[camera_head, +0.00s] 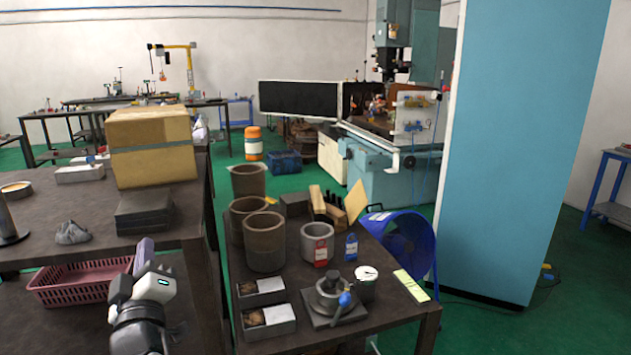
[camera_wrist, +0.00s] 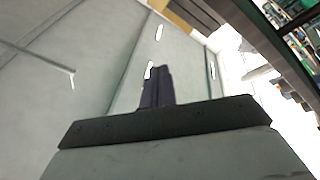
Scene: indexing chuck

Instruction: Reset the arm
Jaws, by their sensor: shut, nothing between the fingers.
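The pink basket (camera_head: 80,284) lies left of my gripper. A cardboard box (camera_head: 150,145) stands on the left table. Brown pots (camera_head: 264,243) and two small grey bins (camera_head: 268,322) stand on the right table. A tall blue cabinet (camera_head: 520,150) stands at right.

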